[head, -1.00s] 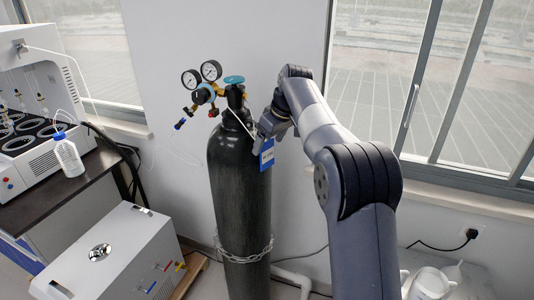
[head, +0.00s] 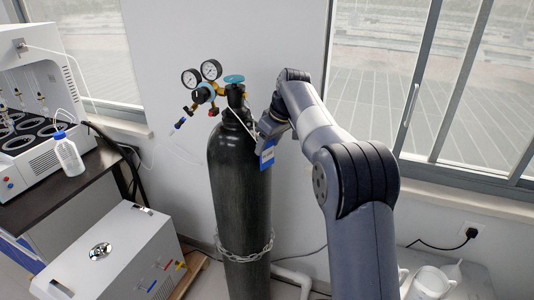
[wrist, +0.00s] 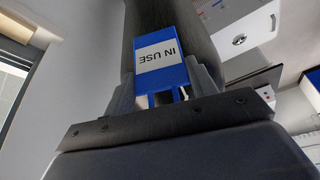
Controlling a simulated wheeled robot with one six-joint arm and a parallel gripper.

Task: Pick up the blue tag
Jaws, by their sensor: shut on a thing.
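The blue tag (head: 267,154) hangs by a white string at the right side of the black gas cylinder (head: 238,200), below its neck. In the wrist view the blue tag (wrist: 162,62) shows a white label reading "IN USE", upside down. My gripper (head: 266,134) is at the tag's upper end. In the wrist view my gripper (wrist: 165,88) is shut on the tag, with one finger on each side of it. The cylinder stands upright just behind the tag.
Two gauges (head: 202,75) and a teal valve knob (head: 234,79) sit on top of the cylinder. A chain (head: 245,252) wraps its lower part. A white box (head: 115,250) and a bench (head: 75,170) with a white bottle (head: 67,153) stand at left. Windows are at right.

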